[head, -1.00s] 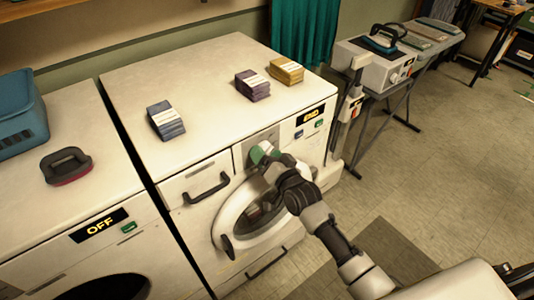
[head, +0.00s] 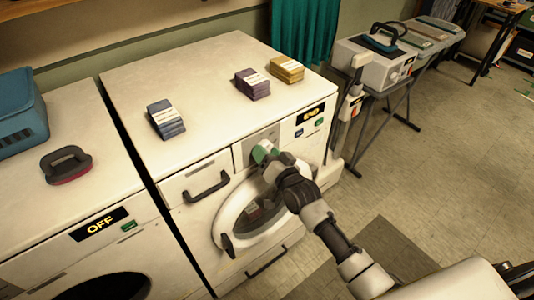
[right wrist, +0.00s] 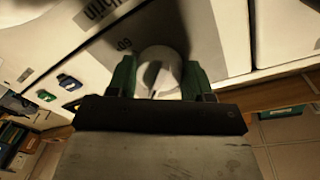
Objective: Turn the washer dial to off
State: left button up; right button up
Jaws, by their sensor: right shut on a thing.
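The washer (head: 185,85) is white, with a round door (head: 258,208) and a grey dial panel on its front. The washer dial (right wrist: 159,72) is a round white knob in the right wrist view, with a dark pointer line. My right gripper (right wrist: 158,78) has its green fingers on both sides of the dial, shut on it. In the head view my right gripper (head: 264,152) is at the grey panel and hides the dial. A display (head: 310,113) on the washer glows yellow and seems to read "END". My left gripper is not in view.
Stacks of blue (head: 165,119), purple (head: 252,83) and yellow (head: 286,69) cloths lie on the washer top. A second machine at left shows "OFF" (head: 99,225), with a dark brush (head: 66,165) on top. Floor at right is open.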

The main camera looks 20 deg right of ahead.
jog(key=n, duration=0.4)
jog(key=shift+f+n+t, duration=0.1)
jog(key=shift+n+t, duration=0.2)
jog(key=shift+d+n+y+b, duration=0.15)
jog(key=shift+n+y+b, duration=0.3)
jog(key=shift+n, duration=2.05)
jog(key=o, duration=0.9)
jog(key=b+v, duration=0.2)
jog(key=v, duration=0.8)
jog(key=shift+s+d+f, duration=0.1)
jog(key=shift+s, duration=0.2)
